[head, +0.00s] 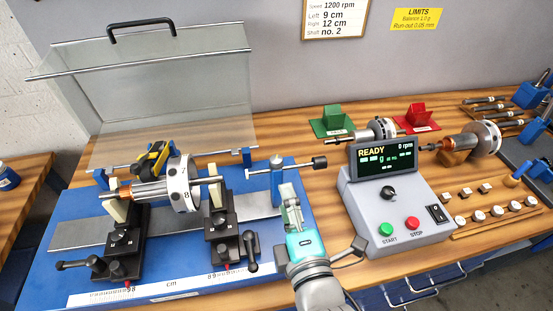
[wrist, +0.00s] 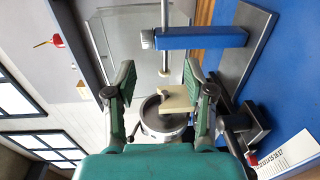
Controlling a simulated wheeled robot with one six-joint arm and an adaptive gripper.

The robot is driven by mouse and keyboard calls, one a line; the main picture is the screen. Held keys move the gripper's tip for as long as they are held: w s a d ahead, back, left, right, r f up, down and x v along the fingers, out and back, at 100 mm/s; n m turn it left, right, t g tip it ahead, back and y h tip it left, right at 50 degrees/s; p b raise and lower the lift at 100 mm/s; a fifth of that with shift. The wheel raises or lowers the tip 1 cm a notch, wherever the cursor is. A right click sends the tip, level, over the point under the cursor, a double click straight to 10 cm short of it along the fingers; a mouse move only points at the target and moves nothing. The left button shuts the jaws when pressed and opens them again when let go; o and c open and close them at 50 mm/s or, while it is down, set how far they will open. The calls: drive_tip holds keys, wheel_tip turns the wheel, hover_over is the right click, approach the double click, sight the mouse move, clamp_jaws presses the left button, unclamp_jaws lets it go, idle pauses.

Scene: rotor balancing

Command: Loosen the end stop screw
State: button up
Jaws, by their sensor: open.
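The end stop is a blue post (head: 278,186) at the right of the blue machine bed, with a horizontal rod ending in a black knob (head: 320,162). A small grey screw knob (head: 276,160) tops the post. In the wrist view the post (wrist: 205,37) lies sideways, with the grey knob (wrist: 147,38) at its left end and the rod (wrist: 165,15) crossing it. My gripper (head: 289,197) is just in front of the post in the head view. In the wrist view my gripper (wrist: 160,72) is open and empty, its fingers apart from the knob.
The rotor (head: 180,185) rests on two black supports (head: 225,238) left of my gripper. A clear guard (head: 170,95) stands raised behind. The grey control box (head: 400,215) is close on the right. Colored blocks, weights and tools lie farther right.

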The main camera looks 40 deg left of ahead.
sight(279, 164)
drive_tip(key=w+a+m+g+y, duration=0.1)
drive_tip(key=w+a+m, duration=0.1)
drive_tip(key=m, duration=0.3)
drive_tip(key=w+a+r+m, duration=0.1)
drive_tip(key=w+a+m, duration=0.1)
drive_tip(key=m, duration=0.3)
drive_tip(key=w+a+m+g+y, duration=0.1)
drive_tip(key=w+a+m, duration=0.1)
drive_tip(key=m, duration=0.3)
drive_tip(key=shift+w+a+r+m+g+y, duration=0.15)
drive_tip(key=shift+a+r+m, duration=0.05)
drive_tip(key=shift+a, duration=0.25)
drive_tip(key=shift+w+a+r+m+g+y, duration=0.1)
drive_tip(key=shift+a+r+m+g+y, duration=0.1)
drive_tip(key=shift+a, duration=0.25)
drive_tip(key=shift+f, duration=0.1)
clamp_jaws()
